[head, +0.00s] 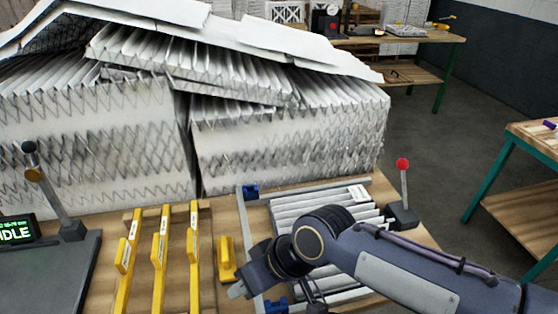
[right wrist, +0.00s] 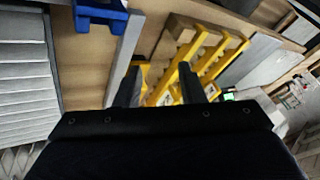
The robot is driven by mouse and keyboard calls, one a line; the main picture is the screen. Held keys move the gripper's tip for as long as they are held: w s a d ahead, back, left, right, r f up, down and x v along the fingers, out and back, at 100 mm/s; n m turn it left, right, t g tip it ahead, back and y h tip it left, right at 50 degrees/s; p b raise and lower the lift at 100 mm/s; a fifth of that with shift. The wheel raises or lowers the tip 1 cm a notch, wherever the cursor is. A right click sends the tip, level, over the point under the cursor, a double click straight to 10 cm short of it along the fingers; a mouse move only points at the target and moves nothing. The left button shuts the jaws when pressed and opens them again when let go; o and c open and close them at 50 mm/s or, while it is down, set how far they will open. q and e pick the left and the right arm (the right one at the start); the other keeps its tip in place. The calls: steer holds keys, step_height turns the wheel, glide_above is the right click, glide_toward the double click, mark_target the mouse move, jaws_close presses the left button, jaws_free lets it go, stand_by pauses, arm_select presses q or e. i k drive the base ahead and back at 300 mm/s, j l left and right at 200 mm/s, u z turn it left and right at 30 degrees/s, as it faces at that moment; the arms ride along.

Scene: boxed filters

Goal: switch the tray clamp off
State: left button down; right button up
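A lever with a red knob (head: 403,165) stands nearly upright on a dark base block at the right rear corner of the tray. It appears to be the tray clamp lever. The tray (head: 243,205) has a grey rail with blue clamp blocks (head: 251,191) and holds a pleated filter (head: 300,207), partly hidden by my right arm. My right gripper (head: 240,290) is low over the tray's left side, well away from the lever. In the right wrist view its two fingers (right wrist: 160,90) are apart, with nothing visibly held. My left gripper is out of view.
Yellow-edged racks (head: 160,250) and a yellow block (head: 226,262) lie left of the tray. A black-knobbed lever (head: 45,180) and an IDLE display (head: 16,230) stand further left. Large stacked filters (head: 290,150) fill the back. Open floor lies right of the table.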

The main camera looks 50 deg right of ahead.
mark_target(402, 164)
steer(key=z, duration=2.55)
steer(key=l, duration=0.6)
steer(key=i+l+u, duration=0.1)
steer(key=i+l, duration=0.15)
steer(key=i+l+u, duration=0.15)
steer(key=l, duration=0.3)
steer(key=i+j, duration=0.15)
steer(key=i, duration=0.25)
